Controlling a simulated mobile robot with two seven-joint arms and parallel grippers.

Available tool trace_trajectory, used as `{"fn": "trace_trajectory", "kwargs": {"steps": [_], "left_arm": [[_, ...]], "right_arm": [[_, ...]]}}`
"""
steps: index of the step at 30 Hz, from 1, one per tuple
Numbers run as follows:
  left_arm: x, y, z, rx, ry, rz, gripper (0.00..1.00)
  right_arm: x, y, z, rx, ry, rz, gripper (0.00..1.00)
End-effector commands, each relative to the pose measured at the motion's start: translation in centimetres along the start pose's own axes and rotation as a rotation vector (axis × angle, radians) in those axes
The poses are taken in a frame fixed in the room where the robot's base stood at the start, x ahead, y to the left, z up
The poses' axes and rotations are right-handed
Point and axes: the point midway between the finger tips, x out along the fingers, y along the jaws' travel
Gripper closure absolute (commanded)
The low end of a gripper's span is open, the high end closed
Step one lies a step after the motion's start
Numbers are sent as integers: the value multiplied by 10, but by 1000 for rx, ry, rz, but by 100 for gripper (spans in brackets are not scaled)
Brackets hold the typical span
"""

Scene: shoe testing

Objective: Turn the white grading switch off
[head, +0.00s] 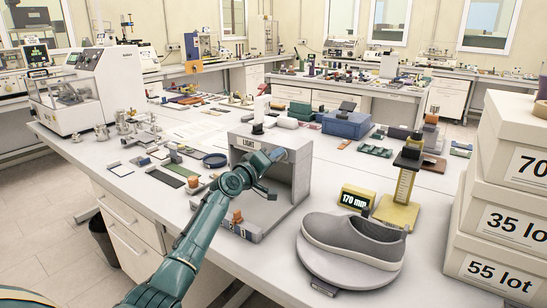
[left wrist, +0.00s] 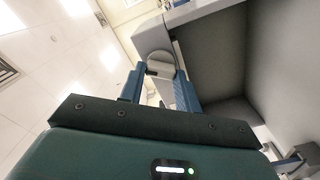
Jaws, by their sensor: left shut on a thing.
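The grey booth labelled LIGHT (head: 298,170) stands on the bench in the head view, its open front facing me. My left gripper (head: 277,156) is at the booth's upper front edge; my own arm covers part of the booth. In the left wrist view my left gripper (left wrist: 160,85) has its blue fingers around a pale rounded piece (left wrist: 161,63) beside the grey booth (left wrist: 215,50). The fingers are shut on this piece. I cannot tell for sure whether it is the white grading switch, nor which way the switch is set. My right gripper is not in view.
A grey shoe (head: 352,236) sits on a round stand right of the booth. Behind it stand a 170 mm display (head: 357,199) and a yellow gauge (head: 400,205). Stacked lot boxes (head: 500,215) fill the right edge. Flat samples (head: 172,172) lie left of the booth.

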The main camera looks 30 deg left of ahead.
Motion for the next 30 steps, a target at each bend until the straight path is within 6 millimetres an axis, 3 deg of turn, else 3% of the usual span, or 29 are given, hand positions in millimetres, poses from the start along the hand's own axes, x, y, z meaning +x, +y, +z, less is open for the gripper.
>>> {"fn": "trace_trajectory", "kwargs": {"steps": [15,30], "left_arm": [[0,0,0,-444,1,0,90],[0,-2,1,-615,-1,-1,90]], "right_arm": [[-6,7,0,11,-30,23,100],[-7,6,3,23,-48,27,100]]}}
